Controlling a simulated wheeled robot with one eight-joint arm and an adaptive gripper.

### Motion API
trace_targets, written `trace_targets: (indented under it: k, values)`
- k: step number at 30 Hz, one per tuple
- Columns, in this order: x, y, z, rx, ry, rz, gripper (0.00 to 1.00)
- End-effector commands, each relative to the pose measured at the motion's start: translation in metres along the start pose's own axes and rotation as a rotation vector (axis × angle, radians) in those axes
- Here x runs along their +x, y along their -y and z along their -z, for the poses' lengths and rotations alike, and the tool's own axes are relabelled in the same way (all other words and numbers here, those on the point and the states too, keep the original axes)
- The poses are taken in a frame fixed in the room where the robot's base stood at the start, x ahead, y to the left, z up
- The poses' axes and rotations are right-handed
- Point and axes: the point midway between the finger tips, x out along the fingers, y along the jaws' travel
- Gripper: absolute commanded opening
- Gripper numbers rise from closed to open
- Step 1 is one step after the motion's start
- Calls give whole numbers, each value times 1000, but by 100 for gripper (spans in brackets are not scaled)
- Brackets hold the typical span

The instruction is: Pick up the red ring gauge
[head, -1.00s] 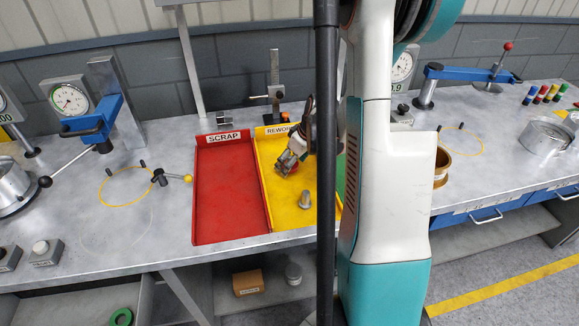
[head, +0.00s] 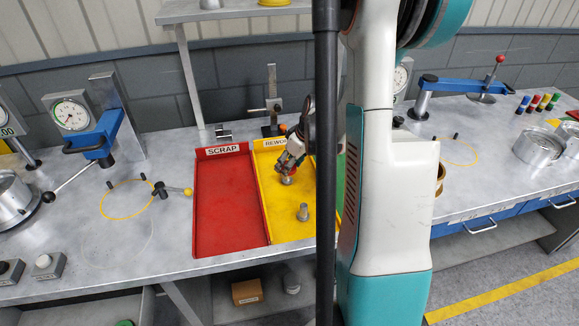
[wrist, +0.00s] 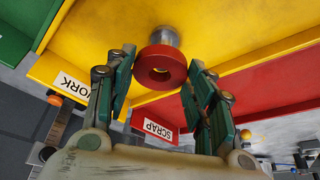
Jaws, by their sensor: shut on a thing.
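The red ring gauge (wrist: 160,68) is between the fingers of my gripper (wrist: 160,72) in the wrist view, with its hole facing the camera. My gripper is shut on it. A silver metal cylinder (wrist: 164,36) shows directly behind the ring; I cannot tell whether they touch. In the head view my gripper (head: 289,164) is low over the yellow REWORK tray (head: 280,228), and the ring is too small to make out clearly there.
The red SCRAP tray (head: 230,205) is empty and adjoins the yellow tray on the left. A height stand (head: 271,100) is behind the trays. A blue lever gauge (head: 100,135) stands at left.

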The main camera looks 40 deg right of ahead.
Motion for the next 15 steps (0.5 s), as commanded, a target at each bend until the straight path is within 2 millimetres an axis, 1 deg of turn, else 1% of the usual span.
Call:
trace_targets:
  k: [1, 5, 8, 11, 15]
  values:
    - [-12, 0, 5, 0, 0, 0, 14]
    - [-29, 0, 12, 0, 0, 0, 14]
    - [-32, -1, -11, 4, 0, -2, 14]
    - [-41, -1, -34, 5, 1, -2, 14]
    - [-56, 0, -71, 7, -1, -2, 14]
